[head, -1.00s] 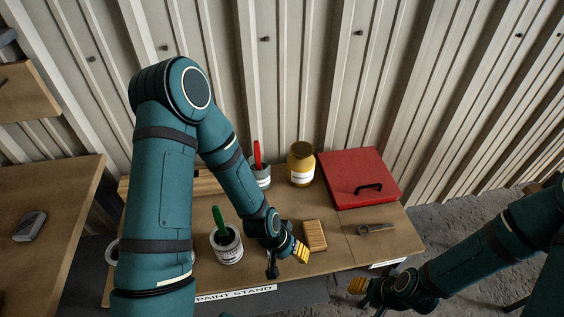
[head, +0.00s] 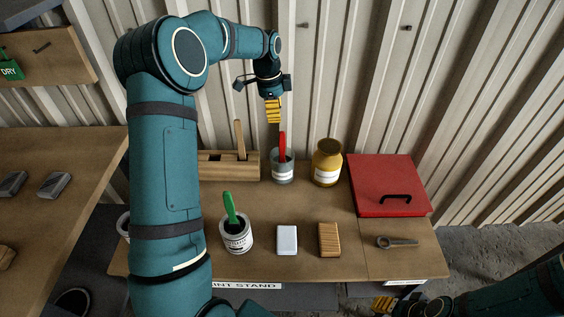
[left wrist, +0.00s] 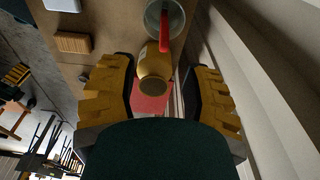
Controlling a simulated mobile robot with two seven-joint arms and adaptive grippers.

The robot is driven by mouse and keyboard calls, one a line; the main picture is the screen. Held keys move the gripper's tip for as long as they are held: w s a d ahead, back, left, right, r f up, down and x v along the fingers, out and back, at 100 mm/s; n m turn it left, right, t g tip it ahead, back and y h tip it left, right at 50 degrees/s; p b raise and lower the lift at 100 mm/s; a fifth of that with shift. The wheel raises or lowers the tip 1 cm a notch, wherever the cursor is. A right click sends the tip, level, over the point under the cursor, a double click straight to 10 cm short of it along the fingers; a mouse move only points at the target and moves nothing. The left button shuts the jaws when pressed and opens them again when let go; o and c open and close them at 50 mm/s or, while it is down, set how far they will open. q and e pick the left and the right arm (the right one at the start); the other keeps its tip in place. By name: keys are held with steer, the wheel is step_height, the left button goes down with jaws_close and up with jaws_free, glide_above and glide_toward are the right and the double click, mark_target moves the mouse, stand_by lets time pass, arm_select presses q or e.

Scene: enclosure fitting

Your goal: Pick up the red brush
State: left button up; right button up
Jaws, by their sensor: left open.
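The red brush (head: 282,147) stands handle up in a grey labelled can (head: 283,172) at the back of the paint stand. In the left wrist view the red handle (left wrist: 164,32) rises from the can's round mouth at the top. My left gripper (head: 273,111) hangs in the air above and slightly left of the handle in the head view, apart from it. Its yellow fingers are spread and empty in the left wrist view (left wrist: 165,75). My right gripper (head: 386,303) is low at the stand's front right; its finger gap is unclear.
A yellow jar (head: 326,164) stands right of the can, and a wooden rack (head: 218,167) with a wooden handle stands left. In front are a green-handled brush (head: 230,207) in a white can, a white block (head: 287,240) and a tan block (head: 329,240). A red case (head: 385,180) is at right.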

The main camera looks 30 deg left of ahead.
arm_select(q)
steer(key=b, duration=0.1)
glide_toward(282, 155)
steer(key=shift+w+d+f+b, duration=0.15)
steer(key=shift+w+f+b, duration=0.1)
steer(key=shift+f, duration=0.55)
steer(key=shift+w+d+f+b, duration=0.15)
steer(key=shift+w+f+b, duration=0.05)
steer(key=shift+f, duration=0.6)
steer(key=shift+w+d+f+b, duration=0.1)
steer(key=shift+w+f+b, duration=0.15)
steer(key=shift+f, duration=0.55)
jaws_close()
